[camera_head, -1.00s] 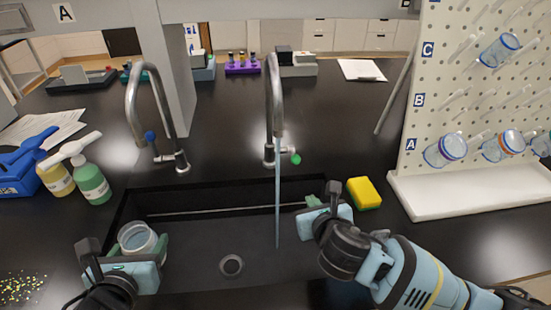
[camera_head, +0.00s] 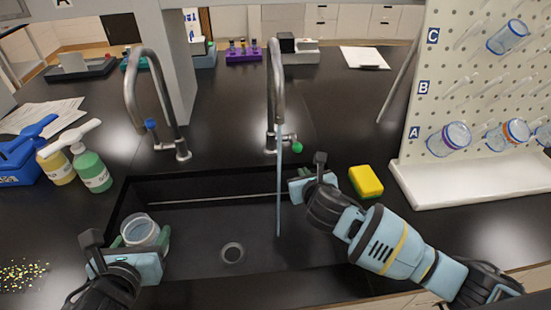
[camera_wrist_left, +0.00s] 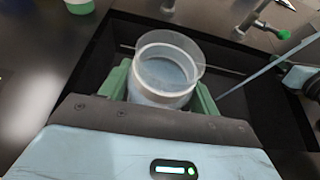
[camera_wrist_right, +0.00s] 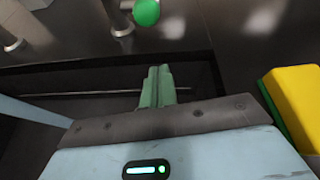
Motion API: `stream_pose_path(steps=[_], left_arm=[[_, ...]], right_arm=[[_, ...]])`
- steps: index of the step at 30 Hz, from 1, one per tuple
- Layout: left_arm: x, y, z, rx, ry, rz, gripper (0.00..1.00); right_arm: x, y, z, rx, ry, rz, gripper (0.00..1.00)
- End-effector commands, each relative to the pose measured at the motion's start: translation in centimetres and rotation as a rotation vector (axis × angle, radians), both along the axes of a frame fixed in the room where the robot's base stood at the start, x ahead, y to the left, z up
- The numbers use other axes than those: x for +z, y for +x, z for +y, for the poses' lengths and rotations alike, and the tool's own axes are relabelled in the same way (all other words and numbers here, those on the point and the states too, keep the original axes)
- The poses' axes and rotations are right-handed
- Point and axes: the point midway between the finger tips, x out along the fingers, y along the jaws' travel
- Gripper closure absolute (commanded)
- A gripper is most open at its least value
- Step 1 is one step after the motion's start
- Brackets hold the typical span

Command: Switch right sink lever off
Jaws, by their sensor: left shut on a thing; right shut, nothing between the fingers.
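The right sink lever, tipped with a green knob (camera_head: 297,147), is at the base of the right tap (camera_head: 277,90). Water runs from that tap down into the sink (camera_head: 200,225). My right gripper (camera_head: 297,178) is shut and empty, in front of and below the green knob, apart from it. In the right wrist view its closed green fingers (camera_wrist_right: 158,85) point toward the knob (camera_wrist_right: 146,12) at the top. My left gripper (camera_head: 140,238) is shut on a clear jar (camera_wrist_left: 165,70), held upright over the sink's left side, away from the water stream.
The left tap (camera_head: 150,90) has a blue knob (camera_head: 151,124). A yellow sponge (camera_head: 365,181) lies right of the sink, close to my right gripper. Bottles (camera_head: 92,170) stand left. A pegboard rack (camera_head: 470,100) stands on the right.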

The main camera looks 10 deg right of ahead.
Motion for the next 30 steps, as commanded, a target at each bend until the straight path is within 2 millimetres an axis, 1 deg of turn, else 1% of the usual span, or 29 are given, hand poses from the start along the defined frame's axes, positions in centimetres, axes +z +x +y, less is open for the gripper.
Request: stream_pose_path(steps=[1,4,9,24,30], left_arm=[[0.1,0.0,0.0,0.000,0.000,-0.002,0.65],[1.0,0.1,0.0,0.000,0.000,-0.019,0.65],[1.5,0.2,0.0,0.000,0.000,-0.029,0.65],[1.5,0.1,0.0,0.000,0.000,-0.028,0.65],[1.2,0.1,0.0,0.000,0.000,-0.022,0.65]], right_arm=[[0.2,0.6,0.1,-0.001,0.001,0.001,1.00],[1.8,1.4,0.4,0.000,0.001,-0.004,1.00],[2.8,2.3,0.5,0.000,0.000,0.000,1.00],[2.9,2.5,0.6,0.000,0.000,0.003,1.00],[3.0,3.4,0.6,-0.001,0.000,0.005,1.00]])
